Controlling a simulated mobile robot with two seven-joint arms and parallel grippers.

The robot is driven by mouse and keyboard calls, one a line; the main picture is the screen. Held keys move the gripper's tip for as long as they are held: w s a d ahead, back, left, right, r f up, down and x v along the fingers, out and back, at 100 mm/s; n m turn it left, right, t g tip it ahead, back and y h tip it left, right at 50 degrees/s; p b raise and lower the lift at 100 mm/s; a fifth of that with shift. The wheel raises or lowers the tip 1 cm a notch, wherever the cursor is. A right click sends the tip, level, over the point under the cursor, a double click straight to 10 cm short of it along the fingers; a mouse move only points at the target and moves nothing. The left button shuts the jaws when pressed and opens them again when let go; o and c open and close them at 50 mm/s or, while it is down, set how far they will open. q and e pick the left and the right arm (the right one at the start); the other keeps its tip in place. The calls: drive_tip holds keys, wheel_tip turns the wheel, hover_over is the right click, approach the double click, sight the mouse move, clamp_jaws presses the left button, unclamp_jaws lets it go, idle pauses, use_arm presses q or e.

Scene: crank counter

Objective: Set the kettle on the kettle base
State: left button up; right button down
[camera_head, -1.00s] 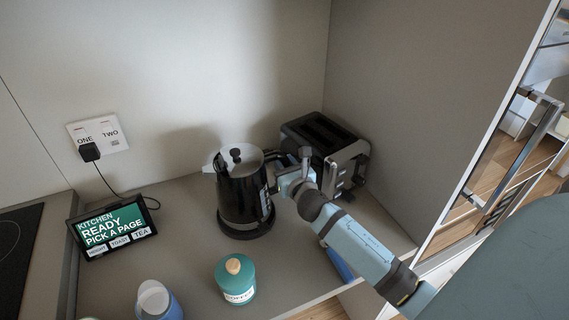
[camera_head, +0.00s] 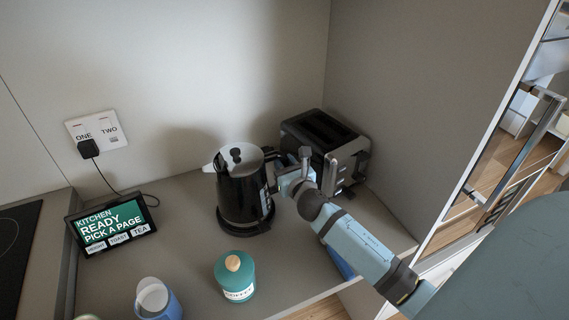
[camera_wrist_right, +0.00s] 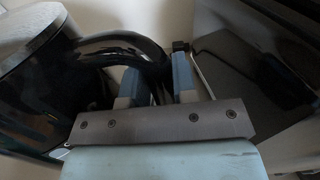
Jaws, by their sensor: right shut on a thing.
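The black kettle (camera_head: 241,190) with a pale lid and dark knob stands upright on the counter, at or on the round black kettle base (camera_head: 246,228). I cannot tell whether it is fully seated. My right gripper (camera_head: 284,176) is at the kettle's right side, at its handle. In the right wrist view my gripper (camera_wrist_right: 155,85) has its fingers on either side of the curved black handle (camera_wrist_right: 112,43), shut on it, with the kettle body (camera_wrist_right: 35,85) at the left. My left gripper is not in view.
A black and silver toaster (camera_head: 325,145) stands close behind and right of my gripper. A teal canister (camera_head: 235,276) and a blue cup (camera_head: 157,300) are in front. A tablet (camera_head: 111,226) and wall socket (camera_head: 97,132) are at left. Bare counter (camera_head: 180,225) lies left of the kettle.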

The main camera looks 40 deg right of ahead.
drive_tip(key=c, duration=1.2)
unclamp_jaws()
drive_tip(key=shift+s+f, duration=0.15)
drive_tip(key=shift+f, duration=0.05)
drive_tip(key=shift+v, duration=5.45)
drive_tip(key=shift+r, duration=0.1)
